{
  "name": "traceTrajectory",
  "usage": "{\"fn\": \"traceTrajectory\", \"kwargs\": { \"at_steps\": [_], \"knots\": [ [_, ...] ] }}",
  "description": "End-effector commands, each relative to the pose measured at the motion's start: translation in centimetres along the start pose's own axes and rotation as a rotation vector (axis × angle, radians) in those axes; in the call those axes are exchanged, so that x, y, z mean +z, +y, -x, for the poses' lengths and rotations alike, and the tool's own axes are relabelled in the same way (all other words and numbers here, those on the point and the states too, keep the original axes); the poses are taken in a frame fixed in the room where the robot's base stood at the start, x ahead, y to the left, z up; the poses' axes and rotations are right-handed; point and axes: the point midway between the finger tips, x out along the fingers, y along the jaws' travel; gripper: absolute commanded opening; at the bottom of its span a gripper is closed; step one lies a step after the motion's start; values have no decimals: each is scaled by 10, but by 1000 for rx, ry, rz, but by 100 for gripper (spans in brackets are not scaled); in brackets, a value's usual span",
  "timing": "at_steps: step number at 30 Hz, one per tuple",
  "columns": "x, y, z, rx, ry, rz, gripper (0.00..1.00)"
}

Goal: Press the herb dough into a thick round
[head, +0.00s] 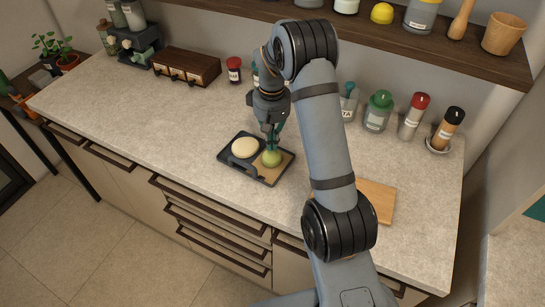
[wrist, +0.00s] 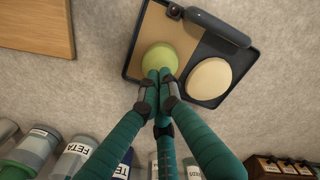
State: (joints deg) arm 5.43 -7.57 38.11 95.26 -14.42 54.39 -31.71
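The herb dough (head: 271,158) is a light green rounded lump on the tan panel of a dark tray. It also shows in the wrist view (wrist: 158,53), where it looks round from above. A pale cream dough round (head: 245,148) lies beside it in the tray (wrist: 133,67). My gripper (head: 271,147) points down over the green dough. In the wrist view its teal fingers (wrist: 164,76) come together at the tips, at the near edge of the green dough. The tips appear to touch the dough, and they hide part of it. Nothing shows held between them.
A dark grey bar-shaped object (wrist: 217,27) lies along the tray's edge. A wooden board (head: 376,201) lies on the counter to the right, partly behind my arm. Jars and shakers (head: 378,111) line the back, below a shelf (head: 440,50). The counter left of the tray is clear.

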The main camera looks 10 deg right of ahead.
Motion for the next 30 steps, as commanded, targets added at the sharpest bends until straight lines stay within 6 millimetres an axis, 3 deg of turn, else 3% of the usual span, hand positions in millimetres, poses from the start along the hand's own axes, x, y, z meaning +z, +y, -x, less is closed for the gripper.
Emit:
{"fn": "traceTrajectory", "kwargs": {
  "at_steps": [30],
  "knots": [
    [0, 0, -14, 0, 0, 0, 0]
  ]
}}
